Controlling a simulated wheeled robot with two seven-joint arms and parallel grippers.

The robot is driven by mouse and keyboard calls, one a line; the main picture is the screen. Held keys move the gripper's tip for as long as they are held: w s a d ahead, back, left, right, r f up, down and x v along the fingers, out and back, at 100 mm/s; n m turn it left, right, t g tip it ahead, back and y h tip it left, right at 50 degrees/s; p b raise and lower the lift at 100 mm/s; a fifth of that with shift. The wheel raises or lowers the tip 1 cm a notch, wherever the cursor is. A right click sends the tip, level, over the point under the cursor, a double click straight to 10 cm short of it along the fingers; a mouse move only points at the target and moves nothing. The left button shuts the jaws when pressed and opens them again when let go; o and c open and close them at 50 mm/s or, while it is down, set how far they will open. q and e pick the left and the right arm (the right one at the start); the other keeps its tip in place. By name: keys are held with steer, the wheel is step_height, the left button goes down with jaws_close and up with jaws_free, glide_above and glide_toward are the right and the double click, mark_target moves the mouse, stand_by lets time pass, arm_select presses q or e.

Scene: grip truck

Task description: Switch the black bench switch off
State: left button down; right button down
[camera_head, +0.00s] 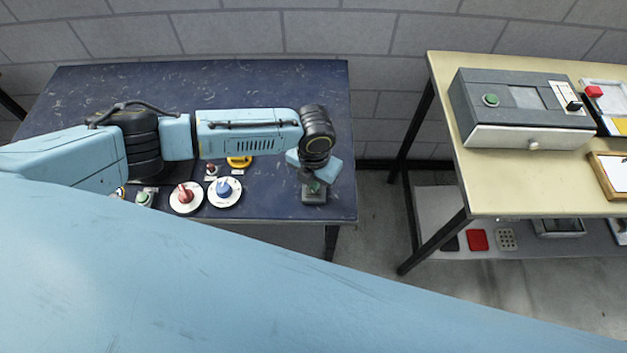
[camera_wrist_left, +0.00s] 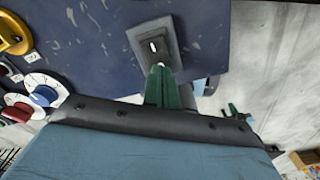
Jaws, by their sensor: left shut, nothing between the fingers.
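The black bench switch (camera_head: 314,194) sits at the right front corner of the dark blue bench. In the left wrist view it is a dark grey plate (camera_wrist_left: 139,34) with a black rocker bearing a white mark. My left gripper (camera_head: 312,186) reaches over it from above. Its green fingers (camera_wrist_left: 161,78) are shut and empty, with the tips at the near end of the rocker. I cannot tell whether they touch it. A small green pronged part (camera_wrist_left: 236,112) at the lower right of the wrist view may be my right gripper; its state is unclear.
A red knob (camera_head: 184,194) and a blue knob (camera_head: 224,188) on white dials stand left of the switch. A yellow part (camera_head: 239,162) lies behind them. A cream table (camera_head: 520,190) with a grey box (camera_head: 515,92) stands to the right, across a floor gap.

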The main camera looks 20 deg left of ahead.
step_height(320, 180, up, 6)
steer(key=p, duration=0.5)
steer(key=shift+f, duration=0.15)
stand_by(0.3)
